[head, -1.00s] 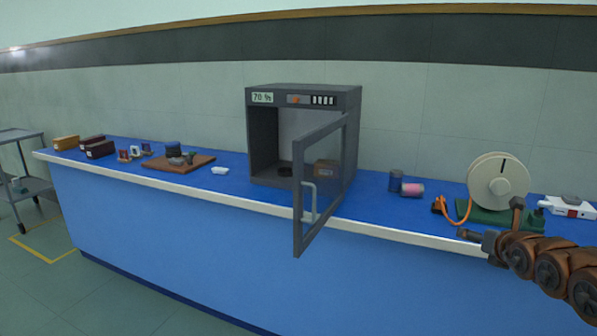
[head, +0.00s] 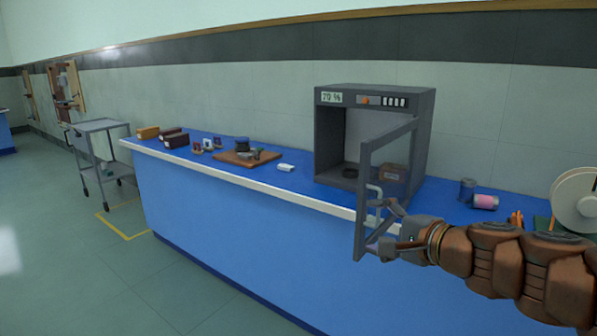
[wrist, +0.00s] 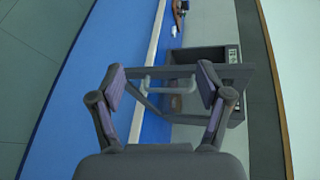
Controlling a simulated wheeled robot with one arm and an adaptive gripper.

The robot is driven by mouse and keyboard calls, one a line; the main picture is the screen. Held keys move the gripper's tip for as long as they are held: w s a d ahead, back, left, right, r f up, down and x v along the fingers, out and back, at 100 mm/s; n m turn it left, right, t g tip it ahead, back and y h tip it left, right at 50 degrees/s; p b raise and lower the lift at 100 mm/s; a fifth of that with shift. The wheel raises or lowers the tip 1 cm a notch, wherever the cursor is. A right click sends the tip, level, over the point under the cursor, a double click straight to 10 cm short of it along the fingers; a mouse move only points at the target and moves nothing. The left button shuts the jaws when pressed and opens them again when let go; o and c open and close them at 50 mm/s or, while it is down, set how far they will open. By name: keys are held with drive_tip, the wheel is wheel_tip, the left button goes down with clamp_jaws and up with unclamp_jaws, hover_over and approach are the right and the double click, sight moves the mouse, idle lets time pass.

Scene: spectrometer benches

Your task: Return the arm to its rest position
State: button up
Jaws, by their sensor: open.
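My gripper (head: 380,228) is open at the end of my brown arm, in front of the bench. In the head view it overlaps the open door of the grey cabinet. In the wrist view my gripper (wrist: 158,88) has its fingers spread wide, with nothing between the pads. The door handle (wrist: 168,86) appears beyond the fingertips there; I cannot tell the exact gap. The cabinet (head: 375,97) has a display reading 70 %. Its door (head: 362,190) stands open toward the front.
The blue bench (head: 230,210) runs along the wall. It carries boxes (head: 173,140), a brown board (head: 236,159), a pink spool (head: 485,202) and a large pale reel (head: 577,200). A grey cart (head: 97,126) stands at the left. The floor in front is clear.

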drive_tip(key=s+a+f+n+g+h, duration=0.1)
drive_tip(key=s+a+f+n+g, duration=0.2)
drive_tip(key=s+f, duration=0.45)
drive_tip(key=s+a+f+n+g+h, duration=0.1)
drive_tip(key=s+a+f+n+g, duration=0.15)
drive_tip(key=s+f+g, duration=0.45)
drive_tip(key=s+a+f+n+g+h, duration=0.1)
drive_tip(key=s+a+f+n+g, duration=0.15)
drive_tip(key=s+f, duration=0.5)
drive_tip(key=s+d+n+g+h, duration=0.4)
drive_tip(key=s+d+n, duration=0.2)
drive_tip(key=s+d, duration=0.45)
wheel_tip(320, 180, up, 16)
drive_tip(key=a+t+p, duration=0.1)
drive_tip(key=p, duration=1.4)
drive_tip(key=shift+w+t, duration=0.35)
drive_tip(key=shift+w, duration=0.1)
drive_tip(key=shift+f, duration=0.1)
drive_tip(key=shift+c, duration=0.4)
